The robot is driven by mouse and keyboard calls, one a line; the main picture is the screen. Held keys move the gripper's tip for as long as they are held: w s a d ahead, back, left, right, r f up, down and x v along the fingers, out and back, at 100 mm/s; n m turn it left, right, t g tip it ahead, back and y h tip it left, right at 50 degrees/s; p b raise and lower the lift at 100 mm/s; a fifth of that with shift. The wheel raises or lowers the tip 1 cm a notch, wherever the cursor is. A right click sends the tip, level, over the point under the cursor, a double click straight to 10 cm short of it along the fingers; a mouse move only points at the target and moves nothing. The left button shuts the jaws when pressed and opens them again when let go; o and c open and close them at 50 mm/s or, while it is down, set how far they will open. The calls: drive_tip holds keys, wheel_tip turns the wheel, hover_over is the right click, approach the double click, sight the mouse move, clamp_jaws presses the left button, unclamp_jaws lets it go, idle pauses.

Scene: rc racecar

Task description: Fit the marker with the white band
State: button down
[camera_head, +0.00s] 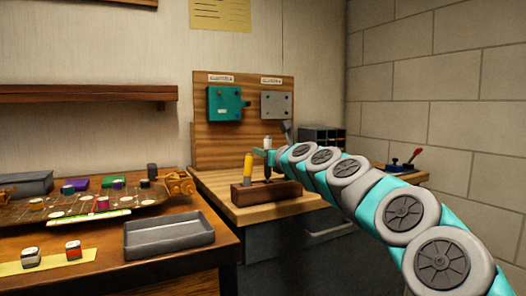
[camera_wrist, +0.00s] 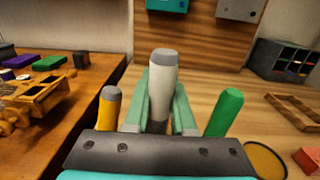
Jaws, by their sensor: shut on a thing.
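My gripper (camera_wrist: 160,112) is shut on a marker with a pale whitish body and a grey end (camera_wrist: 163,82), held upright. In the head view my gripper (camera_head: 268,155) and this marker (camera_head: 267,142) are above the wooden block (camera_head: 262,196); its dark lower part comes down close to the block's top. I cannot tell whether its tip is in a hole. A yellow marker with a grey end (camera_head: 248,168) stands upright in the block, left of my gripper; it also shows in the wrist view (camera_wrist: 108,108). A green marker (camera_wrist: 225,112) stands right of my gripper.
A wooden backboard (camera_head: 215,150) with a teal box (camera_head: 226,104) and a grey box (camera_head: 277,106) rises behind. A grey tray (camera_head: 168,236) lies on the left bench. A dark compartment organiser (camera_wrist: 285,62) and a wooden frame (camera_wrist: 295,108) are at the right.

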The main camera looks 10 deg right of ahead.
sight(269, 168)
drive_tip(key=shift+f+b, duration=1.05)
drive_tip(key=shift+f, duration=1.1)
drive_tip(key=c, duration=0.7)
unclamp_jaws()
drive_tip(key=shift+s, duration=0.1)
drive_tip(key=shift+v, duration=3.85)
